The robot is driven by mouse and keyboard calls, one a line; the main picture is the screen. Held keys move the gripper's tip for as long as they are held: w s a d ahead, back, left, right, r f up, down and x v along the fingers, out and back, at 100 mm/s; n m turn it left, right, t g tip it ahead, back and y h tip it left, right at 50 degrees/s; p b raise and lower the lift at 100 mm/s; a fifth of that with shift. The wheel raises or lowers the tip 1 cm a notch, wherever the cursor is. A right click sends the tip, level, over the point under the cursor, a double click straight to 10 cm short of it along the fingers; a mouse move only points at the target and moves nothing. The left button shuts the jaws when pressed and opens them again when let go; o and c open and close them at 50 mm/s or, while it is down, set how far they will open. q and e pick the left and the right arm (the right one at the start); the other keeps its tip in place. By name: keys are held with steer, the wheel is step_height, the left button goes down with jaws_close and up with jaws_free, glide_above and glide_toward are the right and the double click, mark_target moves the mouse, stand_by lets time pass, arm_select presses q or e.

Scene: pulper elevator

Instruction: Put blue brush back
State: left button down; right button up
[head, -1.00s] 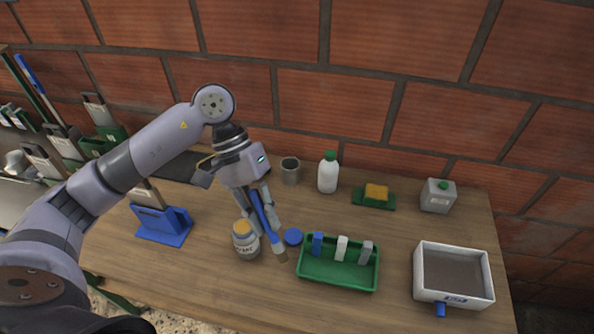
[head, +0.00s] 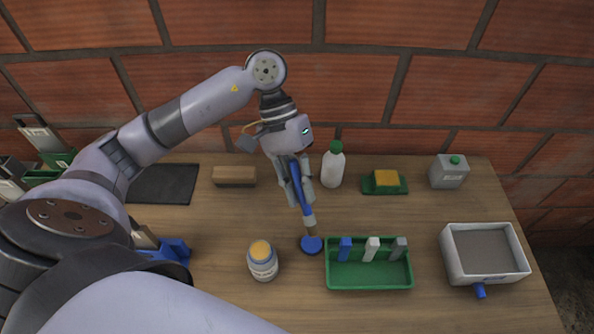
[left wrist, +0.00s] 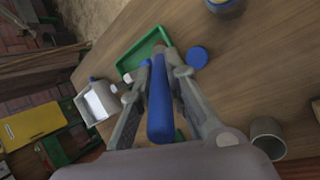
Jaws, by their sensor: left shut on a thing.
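My left gripper (head: 299,188) is shut on the blue brush (head: 304,199), handle up and tan tip down, nearly upright. In the head view the tip appears just behind the round blue lid (head: 312,245); I cannot tell whether they touch. The blue handle (left wrist: 160,105) lies between the fingers in the left wrist view. The labelled jar (head: 263,263), with yellow-orange showing at its top, stands left of the lid. The green tray (head: 368,278) lies to the right, with blue, white and grey pieces along its back. My right gripper is not in view.
A white bottle (head: 333,166), a sponge on a green holder (head: 369,188) and a grey can (head: 449,172) stand at the back. A grey cup (left wrist: 267,137) shows in the left wrist view. A white box (head: 486,278) is at right.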

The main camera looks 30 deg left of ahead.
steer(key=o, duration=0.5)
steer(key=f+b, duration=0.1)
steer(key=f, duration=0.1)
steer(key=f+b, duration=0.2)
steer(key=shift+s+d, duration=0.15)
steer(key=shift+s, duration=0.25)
arm_select(q)
steer(key=w+a+r+n+t+y, duration=0.2)
steer(key=w+a+r+n+y, duration=0.15)
steer(key=w+a, duration=0.35)
steer(key=w+a+r+n+t+y, duration=0.2)
steer(key=w+a+r+n, duration=0.25)
steer(key=w, duration=0.35)
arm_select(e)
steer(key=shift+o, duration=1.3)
arm_select(q)
step_height(320, 180, down, 20)
steer(key=a+p, duration=0.1)
steer(key=p, duration=0.1)
steer(key=shift+r+m+p, duration=0.15)
steer(key=shift+m+p, duration=0.25)
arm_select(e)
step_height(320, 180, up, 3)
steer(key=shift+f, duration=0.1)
arm_select(q)
steer(key=shift+w, duration=0.1)
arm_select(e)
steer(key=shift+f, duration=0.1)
